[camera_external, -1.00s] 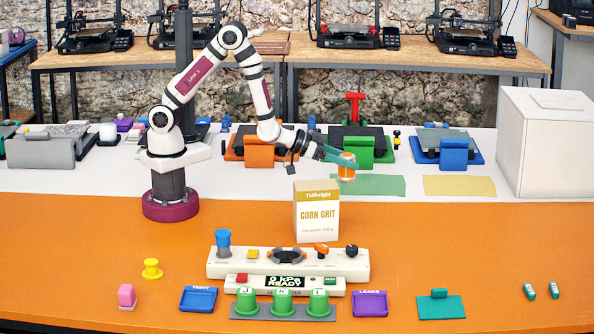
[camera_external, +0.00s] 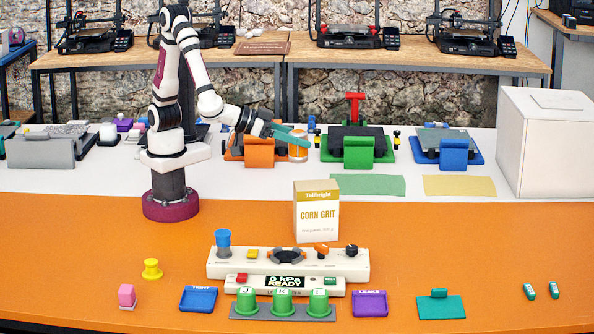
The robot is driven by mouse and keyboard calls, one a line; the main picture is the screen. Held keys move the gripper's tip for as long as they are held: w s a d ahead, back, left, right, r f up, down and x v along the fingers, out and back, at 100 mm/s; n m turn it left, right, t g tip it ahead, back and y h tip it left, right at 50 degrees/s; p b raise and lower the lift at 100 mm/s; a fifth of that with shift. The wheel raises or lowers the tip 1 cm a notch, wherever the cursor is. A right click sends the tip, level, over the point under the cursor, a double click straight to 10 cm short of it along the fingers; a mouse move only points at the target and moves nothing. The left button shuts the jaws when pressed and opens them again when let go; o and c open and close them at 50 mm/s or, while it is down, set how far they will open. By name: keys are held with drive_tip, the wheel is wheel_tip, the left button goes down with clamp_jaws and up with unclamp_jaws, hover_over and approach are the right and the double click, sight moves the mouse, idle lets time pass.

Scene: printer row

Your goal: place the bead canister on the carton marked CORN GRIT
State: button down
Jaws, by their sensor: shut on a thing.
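The carton marked CORN GRIT (camera_external: 317,216) stands upright on the orange table, white with a gold top band. My gripper (camera_external: 297,143) is at the end of the arm, above and behind the carton and a little to its left, in front of the orange printer-like unit. The canister looks upright and is apart from the carton. The far finger is partly hidden.
Orange (camera_external: 260,152), green (camera_external: 357,152) and blue (camera_external: 454,153) units stand behind. A white box (camera_external: 556,145) stands at right.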

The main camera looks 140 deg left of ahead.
drive_tip(key=a+f, duration=0.4)
drive_tip(key=f, duration=0.1)
drive_tip(key=a+f, duration=0.2)
drive_tip(key=shift+w+f, duration=0.25)
drive_tip(key=shift+f, duration=0.15)
drive_tip(key=shift+f, duration=0.1)
drive_tip(key=shift+c, duration=1)
unclamp_jaws()
